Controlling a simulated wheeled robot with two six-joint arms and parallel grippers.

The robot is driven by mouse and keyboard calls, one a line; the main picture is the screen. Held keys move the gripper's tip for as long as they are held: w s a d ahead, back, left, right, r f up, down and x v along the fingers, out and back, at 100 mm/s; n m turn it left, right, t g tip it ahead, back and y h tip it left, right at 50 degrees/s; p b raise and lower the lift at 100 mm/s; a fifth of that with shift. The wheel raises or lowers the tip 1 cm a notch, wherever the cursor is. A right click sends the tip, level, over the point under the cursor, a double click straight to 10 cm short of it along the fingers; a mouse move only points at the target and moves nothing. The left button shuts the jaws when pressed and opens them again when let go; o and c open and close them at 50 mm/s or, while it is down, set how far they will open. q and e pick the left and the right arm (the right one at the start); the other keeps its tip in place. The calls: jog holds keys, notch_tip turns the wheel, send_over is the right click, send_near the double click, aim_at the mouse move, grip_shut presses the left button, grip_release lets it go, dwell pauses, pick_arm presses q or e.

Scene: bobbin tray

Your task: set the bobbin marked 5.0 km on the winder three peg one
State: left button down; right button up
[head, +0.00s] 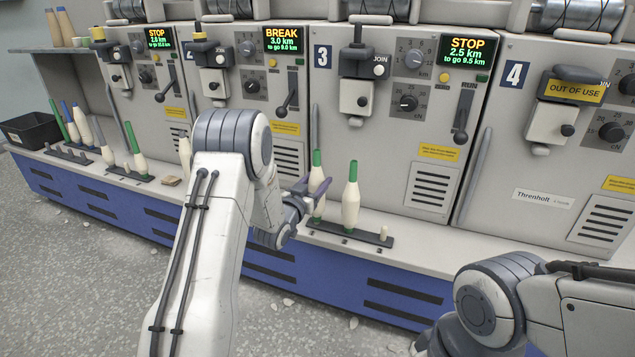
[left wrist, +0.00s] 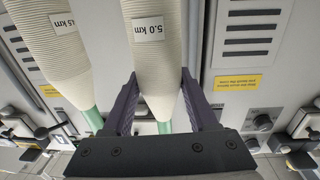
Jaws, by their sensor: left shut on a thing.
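The bobbin marked 5.0 km (left wrist: 160,60) is cream with a green tip and stands between my left gripper's fingers in the left wrist view. In the head view this bobbin (head: 317,160) is upright over the left end of winder three's peg rail (head: 335,233). My left gripper (head: 314,190) is shut on it. Its foot is partly hidden, so I cannot tell whether it rests fully on the peg. A second green-tipped bobbin (head: 350,200) stands beside it on the middle peg; its label (left wrist: 64,22) is partly legible. My right gripper is out of view.
The right-hand peg (head: 384,232) of this rail is bare. Winder three (head: 400,130) rises behind. More bobbins (head: 137,152) stand on rails to the left, near a black bin (head: 28,130). Winder four (head: 560,100) carries an out-of-use sign. The ledge to the right is clear.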

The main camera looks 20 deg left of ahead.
aim_at(313, 189)
pick_arm(q)
jog(key=shift+f+b, duration=0.55)
jog(key=shift+f, duration=0.05)
dwell(0.4)
jog(key=shift+c, duration=2.3)
grip_release()
jog(key=shift+r, duration=0.1)
jog(key=shift+s+a, duration=0.15)
jog(key=shift+s, duration=1.3)
jog(key=shift+s+a, duration=0.15)
jog(key=shift+s, duration=1.25)
jog(key=shift+s+a+b, duration=0.15)
jog(key=shift+s+b, duration=0.05)
jog(key=shift+s, duration=1.15)
jog(key=shift+s+a+b, duration=0.15)
jog(key=shift+s, duration=1.15)
